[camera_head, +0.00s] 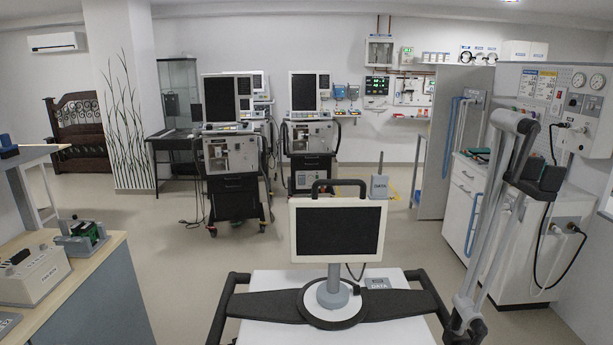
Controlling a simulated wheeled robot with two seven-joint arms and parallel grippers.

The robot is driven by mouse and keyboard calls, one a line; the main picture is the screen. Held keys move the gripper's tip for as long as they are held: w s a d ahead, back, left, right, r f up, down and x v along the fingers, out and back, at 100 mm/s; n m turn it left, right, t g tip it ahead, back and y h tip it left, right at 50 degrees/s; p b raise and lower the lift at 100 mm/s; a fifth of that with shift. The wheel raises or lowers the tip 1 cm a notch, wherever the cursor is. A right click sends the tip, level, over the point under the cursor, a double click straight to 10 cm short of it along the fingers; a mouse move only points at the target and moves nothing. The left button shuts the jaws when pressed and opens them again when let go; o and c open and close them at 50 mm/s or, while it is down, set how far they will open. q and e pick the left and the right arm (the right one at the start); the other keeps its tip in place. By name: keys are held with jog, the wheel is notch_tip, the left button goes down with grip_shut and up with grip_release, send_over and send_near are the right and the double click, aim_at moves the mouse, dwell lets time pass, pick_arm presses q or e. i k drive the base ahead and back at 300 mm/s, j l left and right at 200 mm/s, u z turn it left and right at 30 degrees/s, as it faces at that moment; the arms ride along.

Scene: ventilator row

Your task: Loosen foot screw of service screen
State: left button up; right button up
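The service screen (337,230) appears to be the dark panel in a white frame with a black top handle, at the middle of the view. The foot rests on the white top of a trolley (275,287). I cannot make out a separate foot screw; it is too small or hidden.
Black handle bars (230,300) frame the trolley. A small grey DATA box (377,284) lies behind the foot. A grey jointed arm (490,230) rises at the trolley's right. A bench (95,285) stands at left, a white cabinet (480,215) at right.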

aim_at(355, 289)
jog(key=l+u, duration=0.15)
jog(key=l, duration=0.3)
jog(key=k+l+u, duration=0.1)
jog(key=l, duration=0.3)
jog(key=k+l+u, duration=0.15)
jog(key=l, duration=0.25)
jog(key=l+u, duration=0.1)
jog(key=l, duration=0.35)
jog(key=k+l+u, duration=0.1)
jog(key=u, duration=0.25)
jog(key=k+l+u, duration=0.1)
jog(key=u, duration=0.25)
jog(key=l, duration=0.1)
